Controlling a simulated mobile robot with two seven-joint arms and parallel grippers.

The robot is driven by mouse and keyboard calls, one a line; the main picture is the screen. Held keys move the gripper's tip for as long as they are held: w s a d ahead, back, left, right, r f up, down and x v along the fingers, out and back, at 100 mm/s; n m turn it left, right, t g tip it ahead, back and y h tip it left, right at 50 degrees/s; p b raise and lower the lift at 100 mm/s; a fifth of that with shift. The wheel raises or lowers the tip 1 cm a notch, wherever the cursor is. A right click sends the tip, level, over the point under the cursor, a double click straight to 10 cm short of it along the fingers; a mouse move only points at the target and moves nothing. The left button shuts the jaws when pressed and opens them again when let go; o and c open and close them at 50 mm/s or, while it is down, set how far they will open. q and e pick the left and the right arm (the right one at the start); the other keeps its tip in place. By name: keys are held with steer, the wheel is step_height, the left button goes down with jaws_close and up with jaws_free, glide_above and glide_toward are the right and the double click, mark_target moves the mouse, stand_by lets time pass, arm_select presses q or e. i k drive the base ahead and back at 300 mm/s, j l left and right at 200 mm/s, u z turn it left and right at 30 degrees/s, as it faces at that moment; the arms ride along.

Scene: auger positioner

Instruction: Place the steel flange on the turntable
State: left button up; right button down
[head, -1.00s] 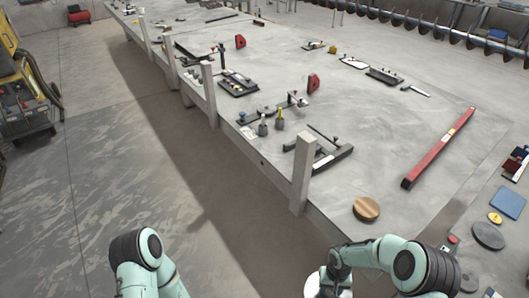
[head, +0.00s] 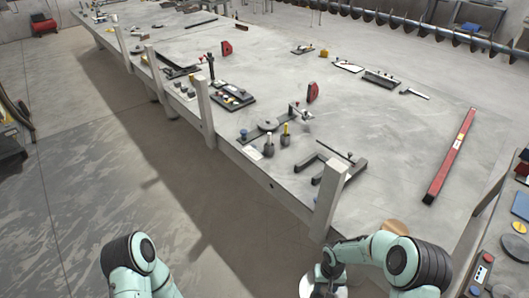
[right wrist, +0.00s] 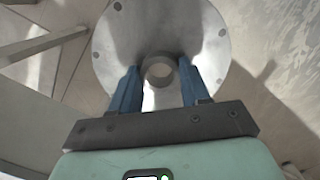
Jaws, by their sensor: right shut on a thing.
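The steel flange is a light grey disc with a raised central ring and small bolt holes. It fills the top middle of the right wrist view (right wrist: 205,35) and shows as a pale round edge low in the head view (head: 306,286). My right gripper (right wrist: 158,88) is shut on it, with its blue fingers on either side of the central ring. In the head view the right gripper (head: 326,283) is at the bottom edge, in front of the table's near corner. My left gripper is out of frame; only its arm shows. I cannot identify the turntable for certain.
The long grey table (head: 390,150) has upright posts, one (head: 329,195) close to my right arm. A dark forked frame (head: 325,165), a red beam (head: 450,155) and a wooden disc (head: 397,227), partly behind my arm, lie on it. A control box (head: 483,270) is at lower right.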

mark_target(269, 122)
steer(key=i+j, duration=0.15)
steer(key=j, duration=0.15)
steer(key=i+j+z, duration=0.1)
steer(key=j, duration=0.25)
steer(key=i+j, duration=0.25)
steer(key=i+j+z, duration=0.1)
steer(key=j, duration=0.3)
steer(key=i+j, duration=0.2)
steer(key=j, duration=0.15)
steer(key=i+j+z, duration=0.1)
steer(key=j, duration=0.25)
steer(key=i+j, duration=0.2)
steer(key=j, duration=0.15)
